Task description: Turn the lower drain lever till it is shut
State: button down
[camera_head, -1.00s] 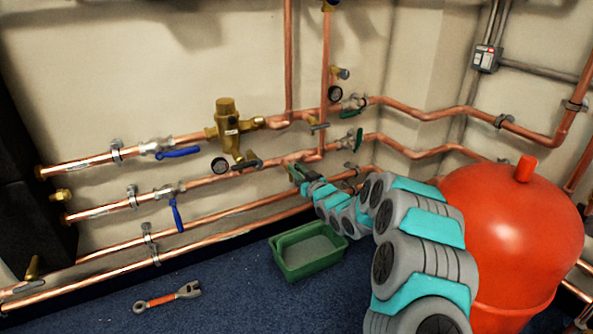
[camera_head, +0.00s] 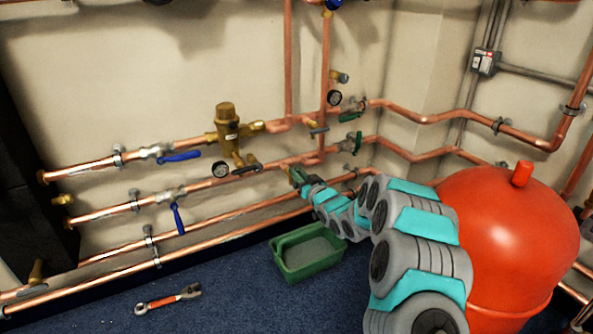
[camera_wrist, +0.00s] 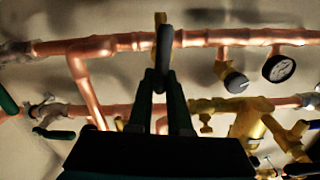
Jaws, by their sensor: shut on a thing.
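My gripper (camera_head: 298,177) is at the lower copper pipes, left of the wall corner, in the head view. In the wrist view my gripper (camera_wrist: 161,76) has its two dark fingers close together on a dark lever handle (camera_wrist: 164,42). The handle stands roughly upright in that picture, in front of a small brass valve body (camera_wrist: 160,19) on a copper pipe. In the head view my gripper covers the lever, so its angle to the pipe is hard to tell there.
A green tray (camera_head: 304,270) is on the floor below my gripper. A red tank (camera_head: 505,235) stands close to the right of my arm. A wrench (camera_head: 168,297) lies on the blue floor.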

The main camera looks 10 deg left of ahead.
jog(key=shift+w+d+r+m+p, duration=0.1)
jog(key=shift+d+r+m+p, duration=0.1)
jog(key=shift+m+p, duration=0.7)
jog(key=f+m+p, duration=0.1)
jog(key=m+p, duration=0.1)
jog(key=m, duration=0.3)
jog(key=d+f+m+p, duration=0.1)
jog(key=m+p, duration=0.2)
jog(key=m, duration=0.2)
jog(key=w+f+m+p, duration=0.1)
jog(key=m+p, duration=0.2)
jog(key=m, duration=0.1)
jog(key=shift+d+m, duration=0.3)
jog(key=shift+m, duration=0.1)
jog(key=shift+f, duration=0.1)
jog(key=c, duration=0.8)
grip_release()
jog(key=shift+c, duration=0.2)
